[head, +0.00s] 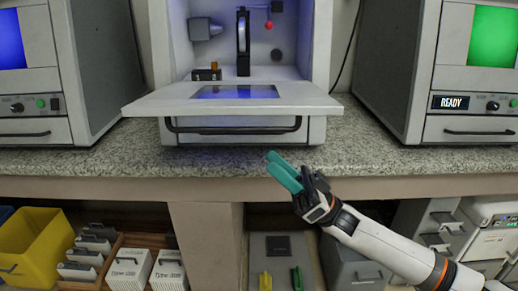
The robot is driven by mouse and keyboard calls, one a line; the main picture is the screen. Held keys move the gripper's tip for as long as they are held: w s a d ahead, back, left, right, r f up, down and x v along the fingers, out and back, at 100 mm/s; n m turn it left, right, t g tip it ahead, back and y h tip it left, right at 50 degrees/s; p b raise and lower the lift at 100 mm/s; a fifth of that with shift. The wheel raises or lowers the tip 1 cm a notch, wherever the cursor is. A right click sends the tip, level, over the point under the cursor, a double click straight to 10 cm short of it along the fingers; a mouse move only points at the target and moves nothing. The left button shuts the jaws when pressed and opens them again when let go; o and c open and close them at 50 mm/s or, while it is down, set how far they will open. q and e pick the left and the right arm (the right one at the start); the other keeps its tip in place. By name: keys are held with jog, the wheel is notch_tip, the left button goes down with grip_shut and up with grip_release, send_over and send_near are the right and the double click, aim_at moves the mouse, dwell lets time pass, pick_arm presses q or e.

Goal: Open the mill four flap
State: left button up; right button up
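A white mill (157,60) stands on the counter in the middle of the head view. Its front flap (150,102) is down and lies roughly level, sticking out toward me, with a dark window in it. A black bar handle (232,129) shows below the flap's front edge. The mill's inside is exposed, with a dark upright wheel part (243,42) and a small red knob. I see no number on this mill. My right gripper (270,160) has teal fingers lying together, empty, below and in front of the flap, apart from it. My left gripper is not in view.
A machine with a green screen and a READY display (459,102) stands right, another with a blue screen (12,45) left. The speckled counter (390,158) is clear in front. Below are a yellow bin (38,245), white boxes (128,268) and grey cases.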

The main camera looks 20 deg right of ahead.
jog(key=v, duration=0.3)
jog(key=shift+d+f, duration=0.2)
jog(key=shift+f, duration=0.05)
